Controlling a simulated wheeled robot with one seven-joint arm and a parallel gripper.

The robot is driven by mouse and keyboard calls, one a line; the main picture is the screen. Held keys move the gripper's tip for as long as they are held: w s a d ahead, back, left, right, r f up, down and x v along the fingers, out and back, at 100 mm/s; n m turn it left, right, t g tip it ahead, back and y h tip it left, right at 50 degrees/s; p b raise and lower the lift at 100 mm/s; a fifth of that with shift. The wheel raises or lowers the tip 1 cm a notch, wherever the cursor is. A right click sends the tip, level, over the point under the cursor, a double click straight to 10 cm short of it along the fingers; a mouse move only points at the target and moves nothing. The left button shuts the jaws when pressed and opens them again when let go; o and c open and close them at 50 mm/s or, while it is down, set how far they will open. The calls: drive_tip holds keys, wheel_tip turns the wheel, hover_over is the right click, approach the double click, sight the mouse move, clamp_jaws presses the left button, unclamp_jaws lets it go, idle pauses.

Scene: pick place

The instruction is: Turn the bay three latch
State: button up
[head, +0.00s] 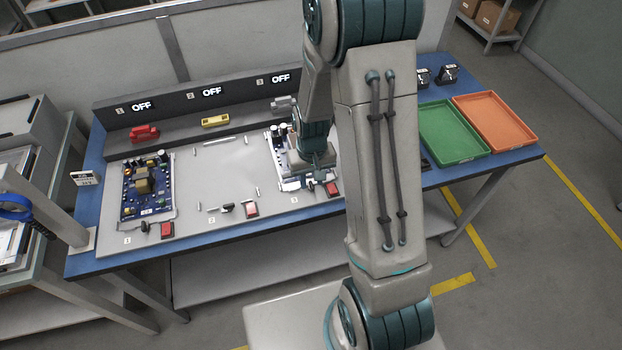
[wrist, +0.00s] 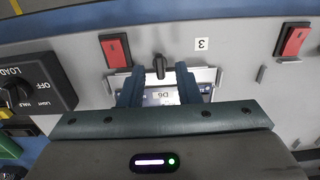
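The bay three latch (wrist: 159,66) is a small black knob at the edge of the bay, near the "3" label (wrist: 202,43) in the wrist view. It points roughly across the bay edge. My gripper (wrist: 157,78) is open, its two dark fingers on either side of the line of the latch, with a gap to it on both sides. Whether the fingertips are level with the knob cannot be told. A circuit board (head: 284,155) lies in bay three, partly hidden by my arm in the head view. It shows between the fingers in the wrist view. The bay three sign (head: 280,78) reads OFF.
A red switch (wrist: 115,50) is beside the latch, and another (wrist: 292,40) is farther right. A black LOAD switch box (wrist: 32,88) stands at left in the wrist view. Bay one holds a board (head: 148,188); bay two is empty. Green (head: 453,130) and orange (head: 495,120) trays sit right.

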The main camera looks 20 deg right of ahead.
drive_tip(key=shift+f, duration=0.4)
clamp_jaws()
